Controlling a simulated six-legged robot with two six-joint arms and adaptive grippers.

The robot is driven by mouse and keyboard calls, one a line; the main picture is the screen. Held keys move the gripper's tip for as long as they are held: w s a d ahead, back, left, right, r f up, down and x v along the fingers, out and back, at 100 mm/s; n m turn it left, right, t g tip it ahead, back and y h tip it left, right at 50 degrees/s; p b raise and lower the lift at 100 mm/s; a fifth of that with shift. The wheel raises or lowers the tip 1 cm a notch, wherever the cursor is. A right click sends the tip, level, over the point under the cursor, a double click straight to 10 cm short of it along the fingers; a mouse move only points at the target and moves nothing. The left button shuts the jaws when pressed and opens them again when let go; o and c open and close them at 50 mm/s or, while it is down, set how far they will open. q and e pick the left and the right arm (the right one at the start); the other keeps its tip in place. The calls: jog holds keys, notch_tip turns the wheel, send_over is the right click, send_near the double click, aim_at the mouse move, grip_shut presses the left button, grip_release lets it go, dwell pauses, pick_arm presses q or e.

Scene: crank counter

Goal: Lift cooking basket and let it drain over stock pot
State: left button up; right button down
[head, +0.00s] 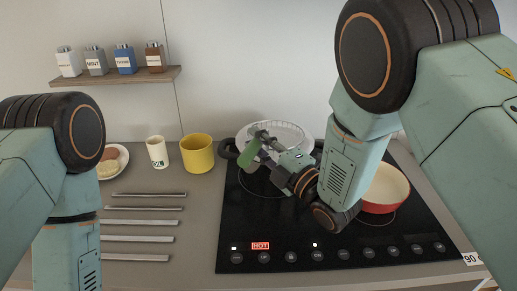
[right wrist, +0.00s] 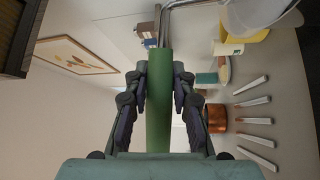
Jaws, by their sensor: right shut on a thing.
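The cooking basket (head: 288,128), a pale round mesh basket, is at the back of the cooktop, at the stock pot with dark side handles (head: 228,149). My right arm hides much of the pot, and I cannot tell how far the basket sits inside or above it. My right gripper (head: 262,141) is shut on the basket's green handle (head: 250,152). In the right wrist view the green handle (right wrist: 158,100) stands between the two fingers, with metal rods beyond it. My left arm comes in from the left, but its gripper is out of view.
The black cooktop (head: 275,225) shows a lit red HOT sign. A red pan (head: 388,187) is on its right side. A yellow mug (head: 197,153), a white cup (head: 157,151) and a plate of food (head: 112,160) stand left. Several metal strips (head: 143,222) lie on the counter.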

notch_tip(320, 180, up, 11)
jog(key=p, duration=0.6)
jog(key=shift+f, duration=0.1)
jog(key=shift+s+a+f+b, duration=0.1)
jog(key=shift+s+f+b, duration=0.1)
jog(key=shift+f+b, duration=1.7)
jog(key=shift+r, duration=0.15)
dwell(0.8)
